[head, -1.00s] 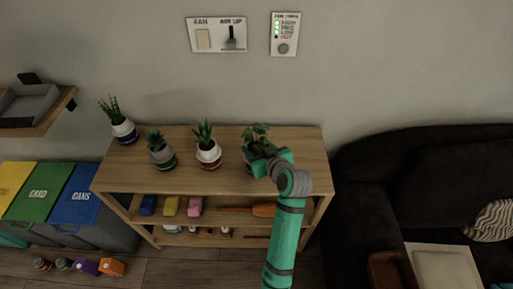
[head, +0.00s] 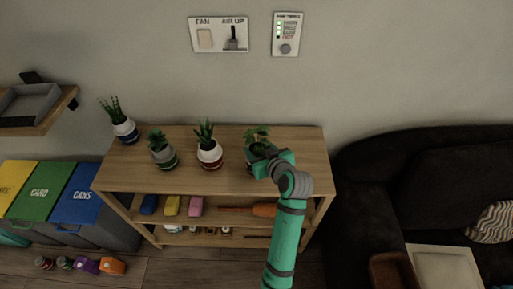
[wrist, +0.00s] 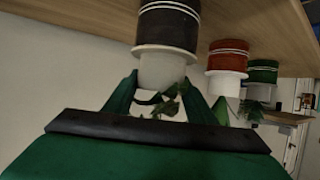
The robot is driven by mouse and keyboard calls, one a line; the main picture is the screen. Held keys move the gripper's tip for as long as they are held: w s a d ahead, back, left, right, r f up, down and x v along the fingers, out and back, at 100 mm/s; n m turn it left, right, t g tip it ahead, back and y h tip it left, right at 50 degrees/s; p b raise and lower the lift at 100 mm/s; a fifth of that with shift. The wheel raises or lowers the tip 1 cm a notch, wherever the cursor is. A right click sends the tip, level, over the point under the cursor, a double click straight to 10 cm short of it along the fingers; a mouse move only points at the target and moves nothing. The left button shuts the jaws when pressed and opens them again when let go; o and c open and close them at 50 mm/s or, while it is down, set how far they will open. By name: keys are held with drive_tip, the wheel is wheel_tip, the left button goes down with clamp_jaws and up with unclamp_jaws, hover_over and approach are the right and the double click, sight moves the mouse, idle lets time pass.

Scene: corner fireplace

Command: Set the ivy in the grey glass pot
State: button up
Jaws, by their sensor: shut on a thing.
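The ivy (head: 256,134), a leafy green plant, is at the right part of the wooden shelf top in the head view. My gripper (head: 263,158) is at it and hides most of what is below the leaves. In the wrist view, which looks upside down, the ivy's leaves (wrist: 166,106) show between the two green fingers of my gripper (wrist: 165,88). The fingers are closed in on the white neck under the leaves. Beyond it is a dark grey banded pot (wrist: 168,28) at the wood surface; whether neck and pot are one piece I cannot tell.
Left of my gripper stand a red-banded pot (head: 209,154), a green-banded pot (head: 163,154) and a blue-banded pot (head: 125,131), each with a plant. Bare shelf top (head: 303,160) lies to the right. A dark sofa (head: 365,185) stands beside the shelf, bins (head: 78,195) at left.

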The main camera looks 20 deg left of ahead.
drive_tip(key=shift+d, duration=0.1)
drive_tip(key=shift+f, duration=0.25)
drive_tip(key=o, duration=0.9)
drive_tip(key=shift+c, duration=0.2)
drive_tip(key=v, duration=1)
drive_tip(key=shift+s+d, duration=0.15)
drive_tip(key=shift+s, duration=0.15)
drive_tip(key=shift+r, duration=0.1)
